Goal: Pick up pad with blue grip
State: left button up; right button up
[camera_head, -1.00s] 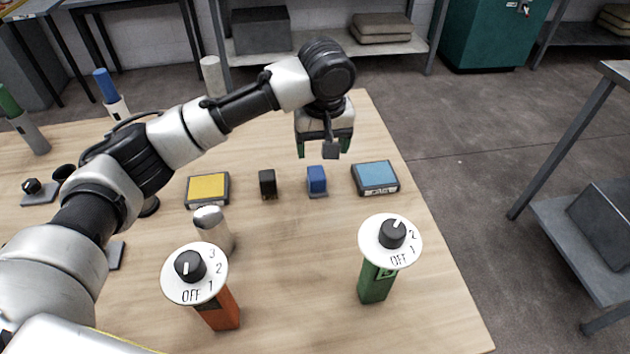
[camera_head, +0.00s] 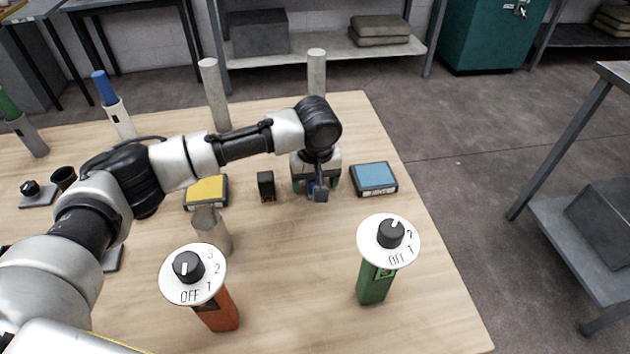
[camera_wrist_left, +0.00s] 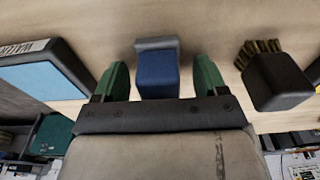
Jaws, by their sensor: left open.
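The pad with the blue grip (camera_wrist_left: 157,76) stands on the table between the two green fingers of my left gripper (camera_wrist_left: 157,80) in the left wrist view. It has a blue block on a grey base, and a gap shows on each side of it. In the head view my left gripper (camera_head: 316,186) is down at the pad and hides most of it; only a little blue shows. The left gripper is open. My right gripper is not in view.
A black-handled brush (camera_head: 266,186) stands left of the gripper, and a blue-topped box (camera_head: 374,179) lies right. A yellow-topped box (camera_head: 207,191) is farther left. Dial posts, orange (camera_head: 219,312) and green (camera_head: 374,283), stand nearer. The table (camera_head: 290,275) between them is clear.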

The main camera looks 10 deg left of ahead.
pick_arm(q)
jog(key=c, duration=1)
jog(key=shift+r, duration=0.1)
jog(key=shift+r, duration=0.4)
jog(key=r, duration=0.2)
jog(key=d+r, duration=0.1)
jog(key=shift+r, duration=0.35)
jog(key=d+r, duration=0.2)
jog(key=d, duration=0.1)
jog(key=d+r, duration=0.2)
jog(key=d, duration=0.2)
jog(key=d+r, duration=0.2)
jog(key=d, duration=0.1)
jog(key=shift+w+d+r, duration=0.2)
jog(key=shift+w+d, duration=0.1)
jog(key=shift+d, duration=0.05)
